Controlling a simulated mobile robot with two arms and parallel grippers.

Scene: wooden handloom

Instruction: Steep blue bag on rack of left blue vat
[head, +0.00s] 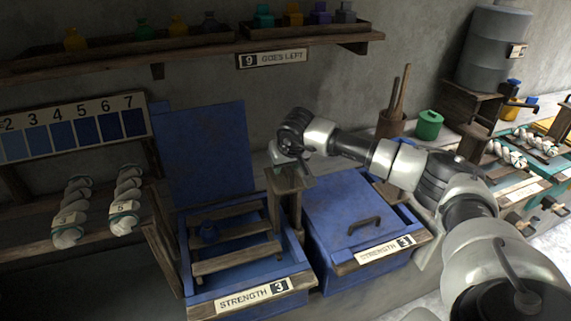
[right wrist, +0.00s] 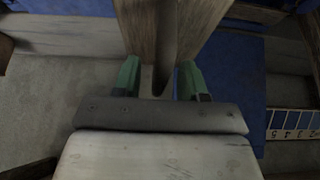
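The left blue vat (head: 186,262) stands open, with a "STRENGTH 3" label on its front and wooden rack slats (head: 236,260) across it. My right gripper (head: 292,172) is at the top of a wooden post (head: 286,205) between the two vats, right of the bag. In the right wrist view its green fingers (right wrist: 160,80) are apart, with brown wood (right wrist: 138,28) beyond and between them; contact cannot be told. No bag is visible between them. My left gripper is out of view.
A blue lid (head: 205,150) stands upright behind the left vat. A shelf (head: 190,55) with bottles and a "9 GOES LEFT" sign (head: 272,58) runs above.

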